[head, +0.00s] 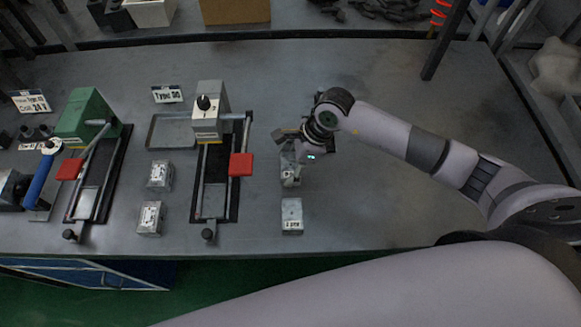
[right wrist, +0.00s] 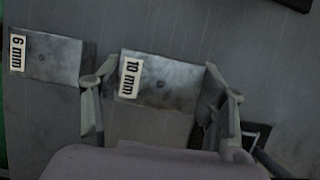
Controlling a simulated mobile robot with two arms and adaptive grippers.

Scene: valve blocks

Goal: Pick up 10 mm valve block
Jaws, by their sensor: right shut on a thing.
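The 10 mm valve block (right wrist: 178,84) is a grey metal block with a white label reading "10 mm" and a small hole in its top. In the right wrist view it sits between the two fingers of my right gripper (right wrist: 160,92), which is shut on it. In the head view the 10 mm block (head: 288,172) is on the grey table or close above it, partly hidden by my right gripper (head: 293,152); I cannot tell whether it touches the table. My left gripper is not in view.
The 6 mm block (head: 291,214) stands just in front, also in the right wrist view (right wrist: 55,58). Two more blocks (head: 159,175) (head: 150,217) stand further left. A fixture with a red pad (head: 241,164) is close left; a green machine (head: 86,116) stands beyond. The table's right side is clear.

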